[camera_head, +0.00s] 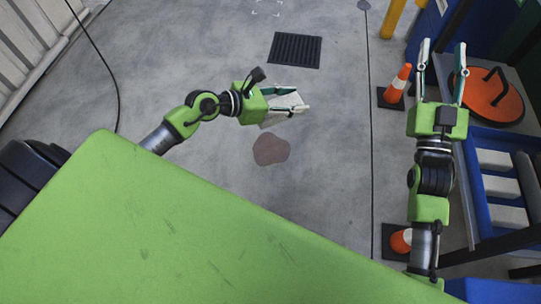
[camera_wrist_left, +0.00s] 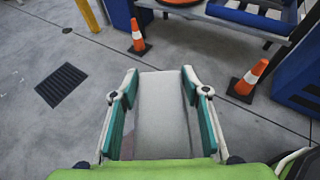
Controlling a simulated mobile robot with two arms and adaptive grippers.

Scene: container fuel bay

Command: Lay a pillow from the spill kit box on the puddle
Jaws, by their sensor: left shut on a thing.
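My left gripper (camera_head: 294,98) is shut on a pale grey pillow (camera_head: 284,108), held in the air above the floor. The left wrist view shows the pillow (camera_wrist_left: 162,105) between the two fingers of the left gripper (camera_wrist_left: 160,82). The puddle (camera_head: 271,149), a brownish-red patch on the concrete, lies below the held pillow in the head view. In the wrist view the pillow hides most of that floor area. The blue spill kit box (camera_head: 480,222) stands at the right with several pale pillows in it. My right gripper (camera_head: 442,46) is open and empty, left of an orange lid.
A dark floor grate (camera_head: 295,50) lies beyond the puddle. Traffic cones (camera_head: 398,84) stand along the right side, one near my right gripper. The round orange lid (camera_head: 490,97) lies on the bench. The floor around the puddle is clear.

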